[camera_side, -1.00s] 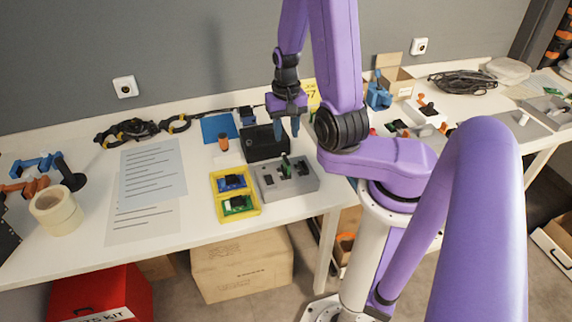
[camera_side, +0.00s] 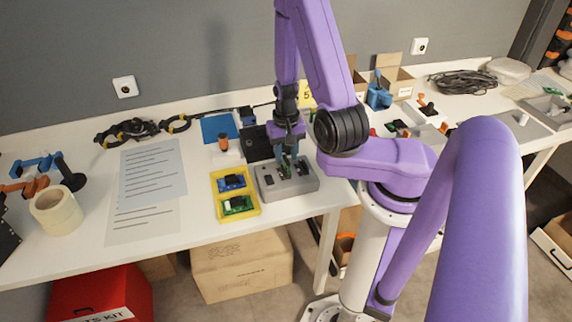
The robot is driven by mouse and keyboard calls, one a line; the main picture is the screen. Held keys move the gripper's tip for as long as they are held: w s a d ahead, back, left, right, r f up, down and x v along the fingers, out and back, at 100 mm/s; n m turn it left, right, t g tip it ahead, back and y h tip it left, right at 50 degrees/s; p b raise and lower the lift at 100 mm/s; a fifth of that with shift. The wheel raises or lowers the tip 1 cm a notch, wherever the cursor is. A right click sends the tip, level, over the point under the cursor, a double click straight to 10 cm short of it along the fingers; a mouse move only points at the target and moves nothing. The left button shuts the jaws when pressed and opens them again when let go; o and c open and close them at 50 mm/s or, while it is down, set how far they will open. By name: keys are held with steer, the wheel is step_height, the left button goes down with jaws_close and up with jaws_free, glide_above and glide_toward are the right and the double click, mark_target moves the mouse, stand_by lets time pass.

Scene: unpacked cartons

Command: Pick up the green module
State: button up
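A small green module (camera_side: 285,171) stands upright in the grey block (camera_side: 305,186), partly hidden by my fingers. My gripper (camera_side: 288,160) is lowered over the block, pointing down, with its blue-grey fingertips at the module. I cannot tell whether the fingers touch the module or are closed on it. Another green part (camera_side: 237,205) lies in the front compartment of the yellow tray (camera_side: 257,211), left of the block. A blue part (camera_side: 232,183) lies in the compartment behind it.
A black box (camera_side: 257,143) stands just behind the grey block, close to my gripper. A blue sheet (camera_side: 219,128) and a small orange-topped item (camera_side: 223,143) are behind the tray. Papers (camera_side: 152,175) and a tape roll (camera_side: 56,211) lie to the left.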

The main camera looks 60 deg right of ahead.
steer(key=shift+f, duration=1.3)
jaws_close()
steer(key=shift+r, duration=0.2)
